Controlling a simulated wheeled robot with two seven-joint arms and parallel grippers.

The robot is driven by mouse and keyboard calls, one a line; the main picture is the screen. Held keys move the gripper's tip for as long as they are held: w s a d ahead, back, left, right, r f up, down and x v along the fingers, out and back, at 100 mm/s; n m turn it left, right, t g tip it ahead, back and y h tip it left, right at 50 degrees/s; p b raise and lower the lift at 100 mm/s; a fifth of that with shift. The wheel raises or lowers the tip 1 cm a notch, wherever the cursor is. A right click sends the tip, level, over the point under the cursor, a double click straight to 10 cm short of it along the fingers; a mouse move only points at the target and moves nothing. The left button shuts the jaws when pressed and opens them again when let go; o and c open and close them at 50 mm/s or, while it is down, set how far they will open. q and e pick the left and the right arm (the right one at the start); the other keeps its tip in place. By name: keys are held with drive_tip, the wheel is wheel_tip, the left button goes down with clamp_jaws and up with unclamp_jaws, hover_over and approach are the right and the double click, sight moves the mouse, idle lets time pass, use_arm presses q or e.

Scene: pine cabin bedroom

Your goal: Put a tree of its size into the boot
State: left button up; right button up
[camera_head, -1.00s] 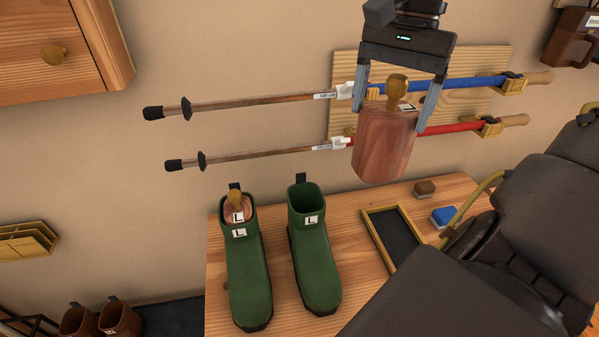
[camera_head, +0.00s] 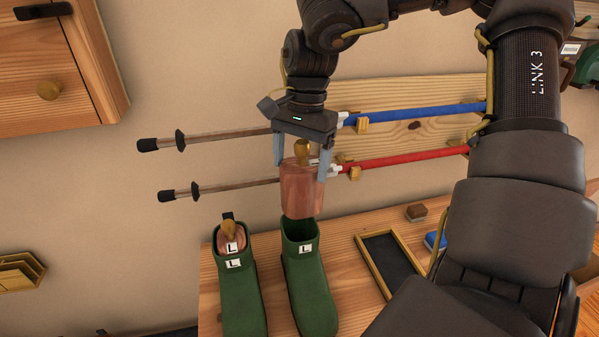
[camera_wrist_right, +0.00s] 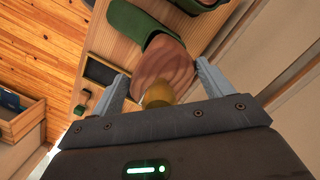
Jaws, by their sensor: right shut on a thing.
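Two green boots stand on the wooden bench. The left boot (camera_head: 240,295) has a wooden tree (camera_head: 231,240) with a brass knob in its opening, and both carry an L label. The right boot (camera_head: 308,285), also labelled L, stands beside it. My right gripper (camera_head: 301,168) is shut on a second wooden tree (camera_head: 302,195) and holds it upright just above the right boot's opening; its lower end is at the boot's rim, and I cannot tell whether it is inside. In the wrist view this tree (camera_wrist_right: 166,66) points toward the green boot (camera_wrist_right: 140,22). My left gripper is out of view.
A dark tray with a wooden frame (camera_head: 362,246) and a brown brush (camera_head: 416,212) lie right of the boots. A blue item (camera_head: 434,241) is partly behind my arm. Two poles, blue (camera_head: 420,112) and red (camera_head: 415,157), hang on the wall behind.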

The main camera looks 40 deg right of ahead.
sight(299, 164)
drive_tip(key=f, duration=0.3)
drive_tip(key=shift+w+f, duration=0.1)
drive_tip(key=shift+w, duration=0.1)
drive_tip(key=shift+f, duration=0.2)
drive_tip(key=shift+s, duration=0.1)
